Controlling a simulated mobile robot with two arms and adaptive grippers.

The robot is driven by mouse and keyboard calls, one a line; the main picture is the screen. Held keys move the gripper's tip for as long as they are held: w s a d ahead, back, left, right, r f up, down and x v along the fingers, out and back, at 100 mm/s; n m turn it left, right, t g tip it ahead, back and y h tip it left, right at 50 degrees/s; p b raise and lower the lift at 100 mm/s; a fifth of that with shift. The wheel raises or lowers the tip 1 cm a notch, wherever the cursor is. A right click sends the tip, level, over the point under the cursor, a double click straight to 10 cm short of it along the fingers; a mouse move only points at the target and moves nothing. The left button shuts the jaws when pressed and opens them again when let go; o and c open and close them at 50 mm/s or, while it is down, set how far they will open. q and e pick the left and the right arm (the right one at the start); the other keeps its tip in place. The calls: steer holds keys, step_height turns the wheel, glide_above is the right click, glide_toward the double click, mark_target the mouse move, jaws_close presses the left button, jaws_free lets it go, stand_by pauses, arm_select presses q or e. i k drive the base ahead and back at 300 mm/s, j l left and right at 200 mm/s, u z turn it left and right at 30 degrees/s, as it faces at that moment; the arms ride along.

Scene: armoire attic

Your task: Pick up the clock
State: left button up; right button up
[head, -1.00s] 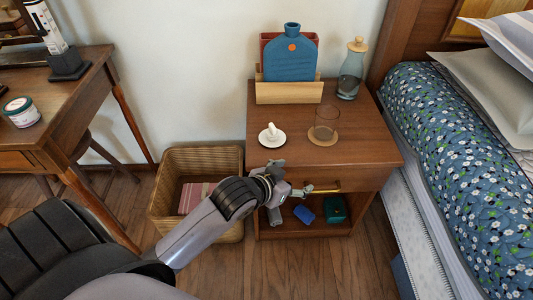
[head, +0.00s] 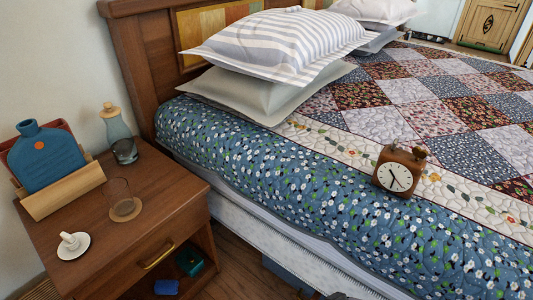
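The clock (head: 398,170) stands upright on the blue floral side of the bed quilt, right of centre in the head view. It has a brown wooden case, a white round face with dark hands, and small knobs on top. Its face is turned towards me. Nothing touches it except the quilt (head: 290,185) under it. Neither of my grippers can be made out. A small dark sliver at the bottom edge is too little to identify.
The nightstand (head: 160,205) at left bears a letter holder (head: 65,190) with a blue bottle-shaped item (head: 47,158), a glass bottle (head: 117,128), a clear glass (head: 120,195) and a white saucer (head: 82,243). Pillows (head: 275,45) lie at the headboard. The quilt around the clock is clear.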

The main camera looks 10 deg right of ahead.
mark_target(398, 172)
steer(key=l+z, duration=0.1)
steer(key=z, duration=0.7)
steer(key=l+z, duration=0.15)
steer(key=z, duration=0.25)
